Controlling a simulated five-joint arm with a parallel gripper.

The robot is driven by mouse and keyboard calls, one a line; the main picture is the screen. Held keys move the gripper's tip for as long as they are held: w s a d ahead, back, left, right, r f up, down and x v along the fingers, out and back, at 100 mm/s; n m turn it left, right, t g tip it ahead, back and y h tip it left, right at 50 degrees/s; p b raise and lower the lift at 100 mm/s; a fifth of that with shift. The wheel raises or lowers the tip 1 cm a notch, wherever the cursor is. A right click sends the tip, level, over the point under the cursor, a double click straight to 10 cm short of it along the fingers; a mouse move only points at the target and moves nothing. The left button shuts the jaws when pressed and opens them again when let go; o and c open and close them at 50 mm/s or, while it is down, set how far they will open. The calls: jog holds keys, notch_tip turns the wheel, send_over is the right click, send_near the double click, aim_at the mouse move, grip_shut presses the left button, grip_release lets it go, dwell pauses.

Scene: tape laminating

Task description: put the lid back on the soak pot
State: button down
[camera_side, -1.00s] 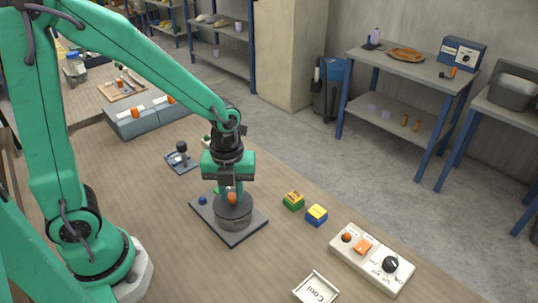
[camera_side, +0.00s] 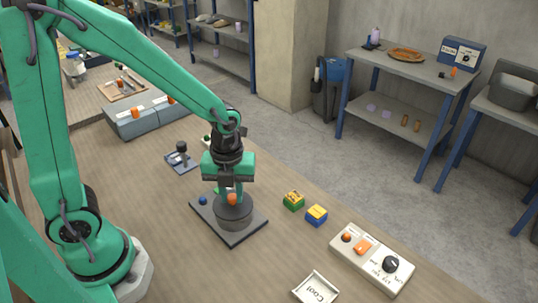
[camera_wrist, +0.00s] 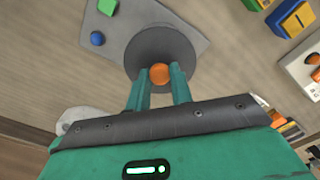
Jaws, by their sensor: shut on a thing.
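The soak pot (camera_side: 234,217) is a grey round vessel on a dark square plate (camera_side: 242,235). The lid (camera_wrist: 160,41) is a dark grey disc with an orange knob (camera_wrist: 160,73), and the knob also shows in the side view (camera_side: 232,199). My gripper (camera_wrist: 160,80) has its two green fingers on either side of the knob, shut on it. In the side view my gripper (camera_side: 228,192) points down directly over the pot. The lid is at the pot's top; I cannot tell whether it rests fully on the rim. The disc hides the pot's mouth in the wrist view.
A blue ball (camera_side: 202,200) lies on the plate beside the pot. A green-and-yellow block (camera_side: 293,200) and a blue-and-yellow block (camera_side: 316,215) stand to the right. A control box (camera_side: 370,260) and a white "Cool" tray (camera_side: 316,289) are nearer the front right.

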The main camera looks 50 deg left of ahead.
dwell(0.4)
jog(key=c, duration=0.7)
grip_release()
jog(key=shift+r, duration=0.2)
jog(key=shift+r, duration=3.3)
grip_shut()
jog(key=shift+f, duration=2.85)
